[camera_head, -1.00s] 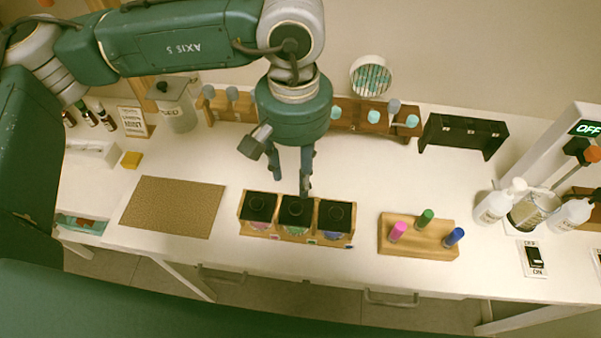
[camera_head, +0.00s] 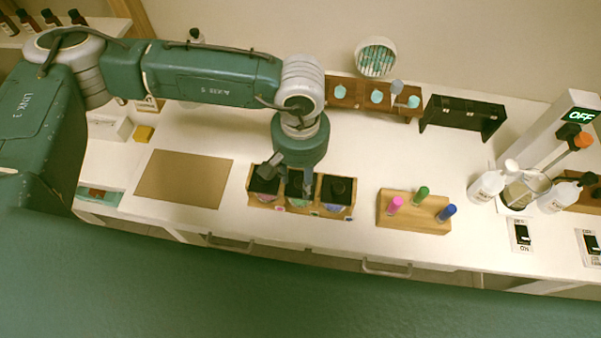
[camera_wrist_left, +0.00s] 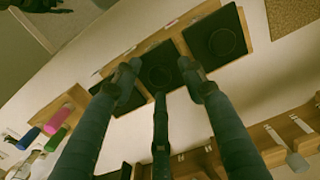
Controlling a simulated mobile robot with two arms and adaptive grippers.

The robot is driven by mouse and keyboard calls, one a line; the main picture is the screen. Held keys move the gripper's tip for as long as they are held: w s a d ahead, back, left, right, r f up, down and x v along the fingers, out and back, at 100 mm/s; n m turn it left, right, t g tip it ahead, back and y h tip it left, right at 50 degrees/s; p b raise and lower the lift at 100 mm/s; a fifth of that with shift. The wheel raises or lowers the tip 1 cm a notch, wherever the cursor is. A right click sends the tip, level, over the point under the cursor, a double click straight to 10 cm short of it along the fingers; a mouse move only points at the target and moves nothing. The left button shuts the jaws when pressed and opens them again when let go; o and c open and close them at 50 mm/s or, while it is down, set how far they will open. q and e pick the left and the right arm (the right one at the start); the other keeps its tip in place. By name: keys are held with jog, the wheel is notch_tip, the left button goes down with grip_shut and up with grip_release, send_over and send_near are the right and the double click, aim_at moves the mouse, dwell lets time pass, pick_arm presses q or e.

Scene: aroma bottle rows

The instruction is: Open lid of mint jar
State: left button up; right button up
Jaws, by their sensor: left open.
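Three jars with square black lids stand side by side in a wooden holder (camera_head: 326,213) near the front of the bench. The middle jar (camera_head: 296,202) shows green contents, which fits mint; its label is too small to read. Its black lid (camera_wrist_left: 160,58) shows between my fingers in the left wrist view. My left gripper (camera_head: 292,183) points down over the middle jar, fingers spread around the lid area and holding nothing. I cannot tell whether the fingers touch the lid. The left lid (camera_head: 264,184) and right lid (camera_head: 337,188) are on their jars. My right gripper is not in view.
A wooden block (camera_head: 413,222) with pink, green and blue capped sticks stands to the right. A brown mat (camera_head: 185,178) lies to the left. Wash bottles (camera_head: 487,187) and a beaker stand at far right. The bench between mat and back rack is clear.

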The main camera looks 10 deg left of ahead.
aim_at(303, 173)
pick_arm(q)
jog(key=c, duration=0.7)
grip_shut()
jog(key=shift+w, duration=0.1)
jog(key=shift+w+g+b, duration=0.25)
jog(key=shift+g+b, duration=0.25)
jog(key=shift+b, duration=0.45)
jog(key=w+g+b, duration=0.1)
jog(key=g+b, duration=0.1)
jog(key=b, duration=0.2)
jog(key=w+r+g+b, duration=0.1)
jog(key=g+b, duration=0.2)
jog(key=b, duration=0.1)
jog(key=shift+w+b, duration=0.2)
jog(key=shift+b, duration=0.2)
jog(key=shift+w+r+g+b, duration=0.3)
jog(key=shift+g+b, duration=0.2)
jog(key=shift+b, duration=0.25)
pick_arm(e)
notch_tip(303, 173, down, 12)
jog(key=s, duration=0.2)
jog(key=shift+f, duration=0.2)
pick_arm(q)
jog(key=shift+r, duration=0.1)
